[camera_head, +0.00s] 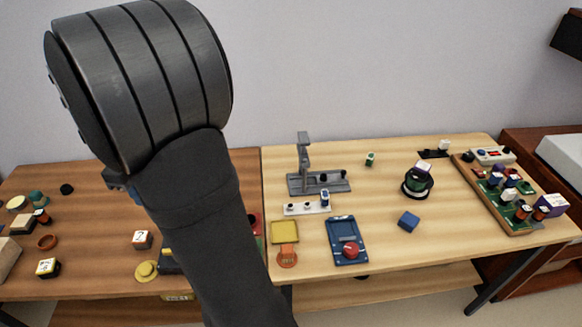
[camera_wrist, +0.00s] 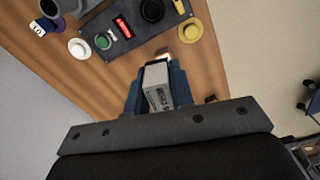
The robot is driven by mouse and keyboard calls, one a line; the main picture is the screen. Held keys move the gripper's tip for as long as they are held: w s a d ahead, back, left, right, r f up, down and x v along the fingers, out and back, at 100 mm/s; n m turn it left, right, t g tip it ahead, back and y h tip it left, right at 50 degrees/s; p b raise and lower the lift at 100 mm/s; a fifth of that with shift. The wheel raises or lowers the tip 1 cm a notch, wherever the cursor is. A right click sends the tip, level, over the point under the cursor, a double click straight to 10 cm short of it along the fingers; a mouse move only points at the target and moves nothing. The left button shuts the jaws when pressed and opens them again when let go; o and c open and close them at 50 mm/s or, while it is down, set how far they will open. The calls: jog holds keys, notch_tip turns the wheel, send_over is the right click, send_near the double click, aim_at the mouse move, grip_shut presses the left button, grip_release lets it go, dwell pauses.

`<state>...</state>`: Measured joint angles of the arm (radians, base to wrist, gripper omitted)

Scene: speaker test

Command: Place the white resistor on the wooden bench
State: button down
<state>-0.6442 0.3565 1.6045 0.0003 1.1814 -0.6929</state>
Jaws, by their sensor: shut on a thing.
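A white block-like part with dark printing, which looks like the white resistor (camera_wrist: 156,75), is between the blue fingers of my gripper (camera_wrist: 158,88) in the wrist view. My gripper is shut on it and holds it over a brown wooden surface (camera_wrist: 110,85). In the head view my arm hides the held part and most of the gripper. Two wooden tops show there: a darker brown table (camera_head: 95,205) at left and a pale wooden bench (camera_head: 455,240) at right. I cannot tell how high the part is held.
In the wrist view a dark panel (camera_wrist: 130,50) with coloured parts lies beyond the fingers.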

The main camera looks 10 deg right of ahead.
jog(key=w+d+m, duration=0.3)
jog(key=w+d, duration=0.3)
jog(key=d, duration=0.5)
jog(key=w+d+m, duration=0.2)
jog(key=w+d, duration=0.3)
jog(key=d, duration=0.7)
jog(key=w+d+m, duration=0.3)
jog(key=w+d, duration=0.3)
jog(key=d, duration=0.5)
jog(key=s+d+m, duration=0.2)
jog(key=s+d, duration=0.2)
jog(key=d, duration=0.9)
jog(key=s+d+m, duration=0.3)
jog(key=s+d, duration=0.1)
jog(key=d, duration=0.9)
jog(key=s+d+m, duration=0.2)
jog(key=s+d, duration=0.2)
jog(key=d, duration=0.9)
send_over(380, 192)
notch_tip(380, 192, down, 18)
jog(key=shift+w+f, duration=0.1)
jog(key=shift+f, duration=1.95)
